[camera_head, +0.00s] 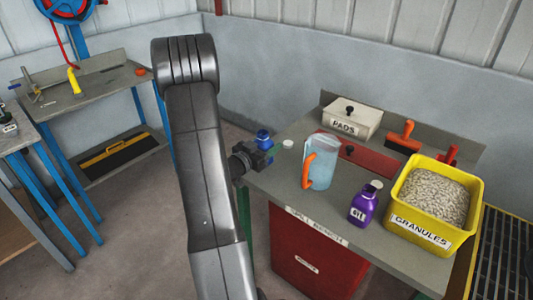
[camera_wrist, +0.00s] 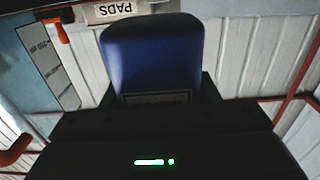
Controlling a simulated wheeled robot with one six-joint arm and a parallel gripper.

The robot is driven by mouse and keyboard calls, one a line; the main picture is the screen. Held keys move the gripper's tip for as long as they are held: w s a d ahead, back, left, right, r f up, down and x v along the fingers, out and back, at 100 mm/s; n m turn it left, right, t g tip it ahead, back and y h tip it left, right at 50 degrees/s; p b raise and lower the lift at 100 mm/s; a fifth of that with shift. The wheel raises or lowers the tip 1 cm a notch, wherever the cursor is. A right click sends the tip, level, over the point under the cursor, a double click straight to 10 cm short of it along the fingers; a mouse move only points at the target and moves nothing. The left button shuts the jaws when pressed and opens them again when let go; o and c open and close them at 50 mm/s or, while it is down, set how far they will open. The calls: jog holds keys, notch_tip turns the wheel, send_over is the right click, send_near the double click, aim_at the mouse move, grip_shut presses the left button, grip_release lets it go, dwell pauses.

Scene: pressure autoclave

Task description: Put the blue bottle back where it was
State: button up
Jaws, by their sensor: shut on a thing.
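The blue bottle (camera_head: 263,137) is at the left end of the grey bench in the head view, and only its upper part shows above my gripper (camera_head: 262,155). The bottle also fills the upper middle of the wrist view (camera_wrist: 152,55), with part of a label at its lower edge. My gripper is shut on the bottle. The bottle's base is hidden, so I cannot tell whether it touches the bench or is held above it.
Near the bottle on the bench (camera_head: 390,237) are a small white round piece (camera_head: 288,144) and a clear jug (camera_head: 320,160) with an orange handle. A purple bottle (camera_head: 363,205), a yellow granules bin (camera_head: 477,210) and a PADS box (camera_head: 352,117) stand further right.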

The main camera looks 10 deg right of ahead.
jog(key=shift+f, duration=0.65)
jog(key=shift+f, duration=0.15)
jog(key=o, duration=1.2)
jog(key=shift+r, duration=0.25)
jog(key=b+v, duration=0.1)
jog(key=v, duration=1.1)
jog(key=shift+f, duration=0.1)
